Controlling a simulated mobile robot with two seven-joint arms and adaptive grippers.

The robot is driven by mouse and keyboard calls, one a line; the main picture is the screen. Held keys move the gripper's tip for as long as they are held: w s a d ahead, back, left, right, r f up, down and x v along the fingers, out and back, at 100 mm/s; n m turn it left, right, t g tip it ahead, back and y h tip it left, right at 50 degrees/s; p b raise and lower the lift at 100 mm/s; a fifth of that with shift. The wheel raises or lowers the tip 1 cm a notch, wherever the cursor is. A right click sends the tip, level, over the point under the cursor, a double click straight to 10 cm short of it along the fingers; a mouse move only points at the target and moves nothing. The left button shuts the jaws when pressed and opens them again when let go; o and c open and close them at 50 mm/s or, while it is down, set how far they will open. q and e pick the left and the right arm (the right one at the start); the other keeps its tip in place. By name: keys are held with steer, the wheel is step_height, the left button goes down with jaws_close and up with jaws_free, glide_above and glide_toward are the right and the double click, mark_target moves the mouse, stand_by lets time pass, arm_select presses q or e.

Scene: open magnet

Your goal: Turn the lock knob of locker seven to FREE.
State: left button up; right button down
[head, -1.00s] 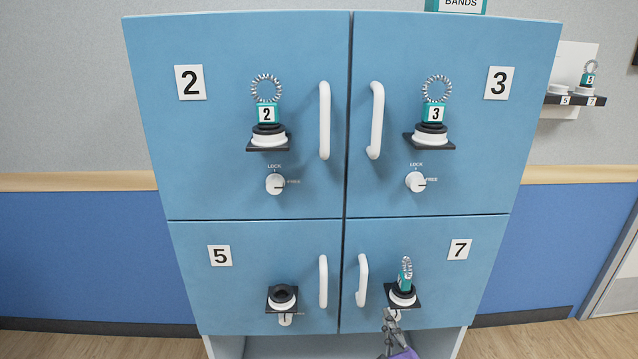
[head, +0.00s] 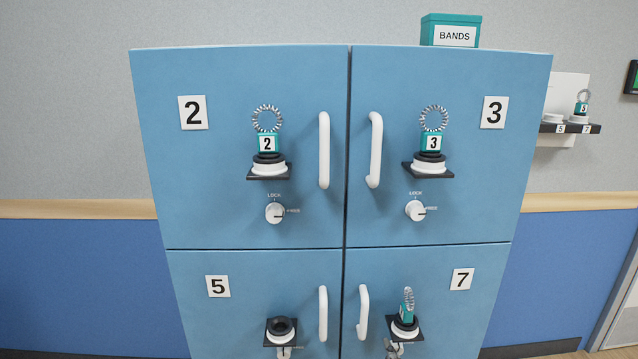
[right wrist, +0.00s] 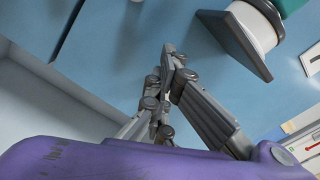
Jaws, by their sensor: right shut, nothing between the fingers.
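Locker seven is the lower right blue door (head: 440,310) in the head view, with a "7" label (head: 461,279). Its black shelf (head: 405,331) carries a white round base and a teal tag with a coiled band (head: 408,304). The lock knob sits below that shelf, mostly hidden by my right gripper and the picture's bottom edge, so its setting cannot be read. My right gripper (head: 390,346) is shut and empty, just under the shelf. In the right wrist view its closed fingertips (right wrist: 172,52) point at the blue door, left of the shelf (right wrist: 234,45).
Locker seven's white handle (head: 363,313) stands left of the gripper. Locker five (head: 218,286) has an empty holder (head: 281,328). A wall shelf (head: 570,128) is at the right.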

arm_select(q)
steer(key=shift+f, duration=0.15)
arm_select(e)
steer(key=shift+w+r, duration=0.2)
stand_by(0.3)
arm_select(q)
steer(key=shift+w+f+b, duration=0.15)
steer(key=shift+f+b, duration=0.1)
steer(key=shift+b, duration=0.15)
arm_select(e)
steer(key=shift+w+d+r, duration=0.2)
steer(key=shift+d, duration=0.5)
steer(key=shift+s+d, duration=0.1)
steer(key=shift+d, duration=0.2)
arm_select(q)
steer(key=shift+d, duration=0.1)
arm_select(e)
steer(key=shift+r, duration=0.4)
arm_select(q)
steer(key=shift+w+r+p, duration=0.25)
steer(key=shift+r+p, duration=0.3)
steer(key=shift+r, duration=0.05)
arm_select(e)
steer(key=s, duration=0.6)
arm_select(q)
steer(key=shift+f, duration=0.1)
arm_select(e)
steer(key=shift+f, duration=0.1)
